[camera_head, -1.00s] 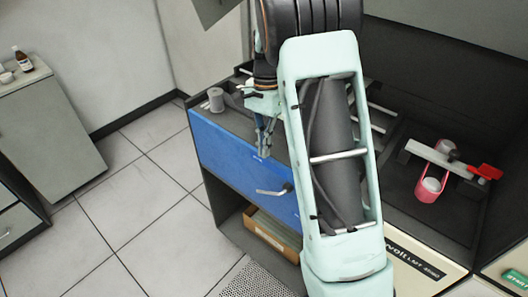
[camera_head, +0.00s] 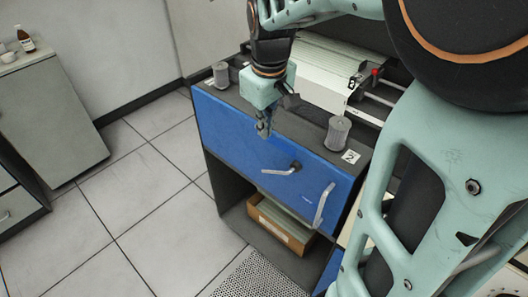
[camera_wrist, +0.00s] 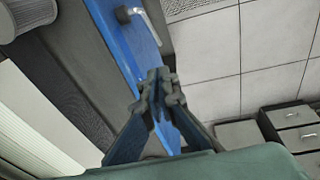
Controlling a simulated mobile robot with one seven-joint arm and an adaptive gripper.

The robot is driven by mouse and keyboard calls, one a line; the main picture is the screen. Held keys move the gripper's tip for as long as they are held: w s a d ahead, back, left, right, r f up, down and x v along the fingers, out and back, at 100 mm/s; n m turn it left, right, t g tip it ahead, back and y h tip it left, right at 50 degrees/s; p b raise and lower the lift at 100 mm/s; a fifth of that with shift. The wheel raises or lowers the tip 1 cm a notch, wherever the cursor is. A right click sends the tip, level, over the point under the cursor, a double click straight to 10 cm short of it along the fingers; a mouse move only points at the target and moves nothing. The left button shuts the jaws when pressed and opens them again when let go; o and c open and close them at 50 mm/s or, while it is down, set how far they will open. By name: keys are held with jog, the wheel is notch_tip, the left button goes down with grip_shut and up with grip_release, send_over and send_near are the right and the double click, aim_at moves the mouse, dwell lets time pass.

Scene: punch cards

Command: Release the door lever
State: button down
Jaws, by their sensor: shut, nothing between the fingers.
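The door lever (camera_head: 281,170) is a silver bar on a dark pivot, on the blue front panel (camera_head: 235,132) of the dark cabinet. It lies nearly level, its free end pointing left and slightly down in the head view. It also shows at the top of the wrist view (camera_wrist: 148,25). My gripper (camera_head: 264,131) points down at the panel's upper edge, above and slightly left of the lever, apart from it. In the wrist view its fingertips (camera_wrist: 158,90) are together and empty over the blue panel.
A silver handle (camera_head: 322,205) stands out right of the lever. Two grey cylinders (camera_head: 221,75) (camera_head: 337,134) stand on the cabinet top, near a pale machine (camera_head: 335,75). A cardboard box (camera_head: 281,224) sits on the shelf below. The tiled floor at left is clear.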

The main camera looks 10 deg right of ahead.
jog(key=shift+s+a+n+t, duration=0.15)
jog(key=shift+s+n+t, duration=0.2)
jog(key=shift+n, duration=0.65)
jog(key=s+d+b+x, duration=0.1)
jog(key=s+d+x, duration=0.1)
jog(key=x, duration=1.1)
jog(key=shift+f+b, duration=0.25)
jog(key=shift+b, duration=0.1)
jog(key=shift+s+p, duration=0.15)
jog(key=shift+p, duration=0.3)
